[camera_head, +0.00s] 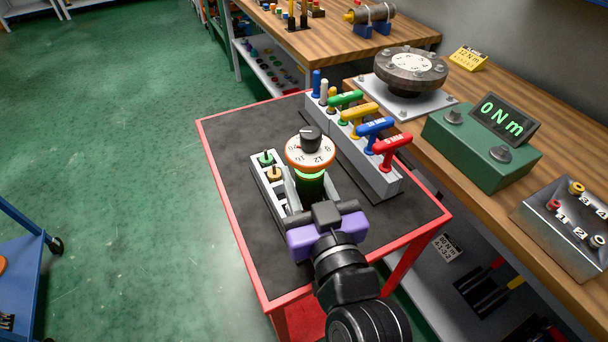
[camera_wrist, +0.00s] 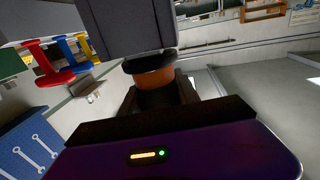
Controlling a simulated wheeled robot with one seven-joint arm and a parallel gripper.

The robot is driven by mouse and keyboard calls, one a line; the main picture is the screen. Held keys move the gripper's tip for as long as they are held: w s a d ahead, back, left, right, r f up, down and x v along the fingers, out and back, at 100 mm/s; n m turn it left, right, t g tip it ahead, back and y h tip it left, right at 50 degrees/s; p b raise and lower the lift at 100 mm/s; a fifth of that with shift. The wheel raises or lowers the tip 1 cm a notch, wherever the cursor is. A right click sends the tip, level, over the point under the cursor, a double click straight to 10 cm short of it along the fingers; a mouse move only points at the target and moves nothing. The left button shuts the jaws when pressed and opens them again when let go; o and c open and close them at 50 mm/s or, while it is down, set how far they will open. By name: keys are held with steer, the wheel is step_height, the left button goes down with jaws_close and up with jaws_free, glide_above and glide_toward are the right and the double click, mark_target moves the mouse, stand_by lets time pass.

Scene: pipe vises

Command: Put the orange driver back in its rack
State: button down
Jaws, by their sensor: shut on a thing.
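The orange driver (camera_head: 310,155) has a numbered white dial with an orange rim, a black knob on top and a dark body with a glowing green ring. My gripper (camera_head: 308,190) is shut on its body, and the driver stands roughly upright. In the wrist view the driver's orange band (camera_wrist: 153,77) shows between my fingers (camera_wrist: 158,97). A low grey rack (camera_head: 262,188) on the cart holds a green-topped driver (camera_head: 266,158) and a tan-topped one (camera_head: 274,174). The held driver is over or beside this rack's right part. Its lower end is hidden, so I cannot tell whether it is seated.
A longer grey rack (camera_head: 378,182) with several coloured T-handles stands close behind to the right. The red-edged cart (camera_head: 222,170) has bare dark mat at left and front. A bench with a green torque display (camera_head: 480,145) and a round flanged fixture (camera_head: 404,70) borders the right.

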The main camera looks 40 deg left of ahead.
steer(key=shift+f+b, duration=0.35)
steer(key=shift+f, duration=0.1)
stand_by(1.0)
steer(key=c, duration=0.8)
jaws_free()
steer(key=shift+f, duration=0.1)
steer(key=shift+b+v, duration=0.45)
steer(key=shift+v, duration=3.5)
steer(key=s+d+f+m+t+h+p, duration=0.1)
steer(key=s+d+f+m+t+h, duration=0.25)
steer(key=d, duration=0.85)
steer(key=d+f+m+t+h+p, duration=0.2)
steer(key=d+f+m+h, duration=0.4)
steer(key=d, duration=0.6)
steer(key=s+d+r+h, duration=0.1)
steer(key=s+d+h, duration=0.1)
steer(key=s+d, duration=0.2)
steer(key=s+d+m+h+p, duration=0.1)
steer(key=s+d, duration=0.4)
steer(key=s, duration=0.2)
steer(key=s+d+r+m+h+p, duration=0.1)
steer(key=s+d+h, duration=0.1)
steer(key=s+d, duration=0.3)
steer(key=shift+s+d+r+h, duration=0.15)
steer(key=shift+s+r+h, duration=0.1)
steer(key=shift+r+h, duration=0.1)
